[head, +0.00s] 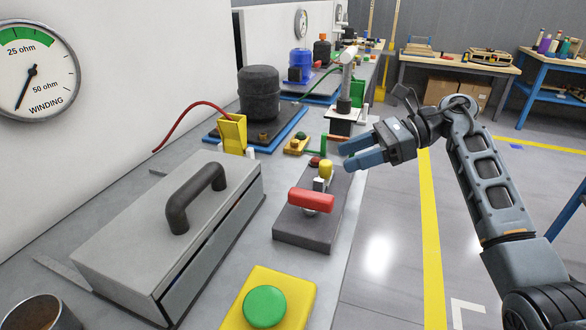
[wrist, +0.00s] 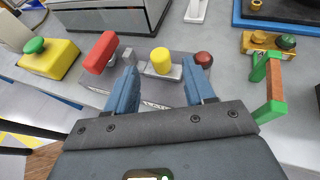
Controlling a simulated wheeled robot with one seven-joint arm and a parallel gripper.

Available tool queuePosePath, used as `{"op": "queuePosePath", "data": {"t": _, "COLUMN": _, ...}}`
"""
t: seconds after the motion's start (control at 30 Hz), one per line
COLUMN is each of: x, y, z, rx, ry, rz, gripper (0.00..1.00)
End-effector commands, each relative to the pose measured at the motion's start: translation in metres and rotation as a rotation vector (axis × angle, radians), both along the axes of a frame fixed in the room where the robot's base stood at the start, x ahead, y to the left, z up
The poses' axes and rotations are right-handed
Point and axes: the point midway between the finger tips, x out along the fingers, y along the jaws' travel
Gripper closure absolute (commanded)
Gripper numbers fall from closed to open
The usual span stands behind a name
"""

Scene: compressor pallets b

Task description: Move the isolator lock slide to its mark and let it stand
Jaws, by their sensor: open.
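The isolator is a dark grey base plate (head: 300,232) on the bench, with a red T-handle (head: 311,200). Behind the handle stands a yellow knob (head: 326,169), which I take for the lock slide; a dark red ball (head: 314,162) is beside it. In the wrist view the yellow knob (wrist: 161,61) stands upright on a grey block, between the red handle (wrist: 101,52) and the red ball (wrist: 204,59). My gripper (head: 346,157) is open, close to the knob, and its fingertips (wrist: 163,74) appear either side of it. I cannot tell whether they touch. The slide's mark is not clearly visible.
A grey case with a black handle (head: 196,196) stands left of the isolator. A green button on a yellow box (head: 265,306) is in front. A green bracket with an orange-brown part (wrist: 272,88) is right of my gripper. A black compressor (head: 259,95) stands behind.

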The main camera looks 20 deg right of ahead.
Motion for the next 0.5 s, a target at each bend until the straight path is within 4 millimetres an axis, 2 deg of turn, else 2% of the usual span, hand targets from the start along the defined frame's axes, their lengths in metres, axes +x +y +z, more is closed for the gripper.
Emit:
{"op": "queuePosePath", "data": {"t": 0.13, "x": 0.002, "y": 0.009, "z": -0.004, "rx": -0.004, "ry": 0.001, "rz": 0.003, "gripper": 0.46}}
{"op": "queuePosePath", "data": {"t": 0.5, "x": 0.014, "y": 0.057, "z": -0.024, "rx": -0.002, "ry": 0.001, "rz": 0.002, "gripper": 0.46}}
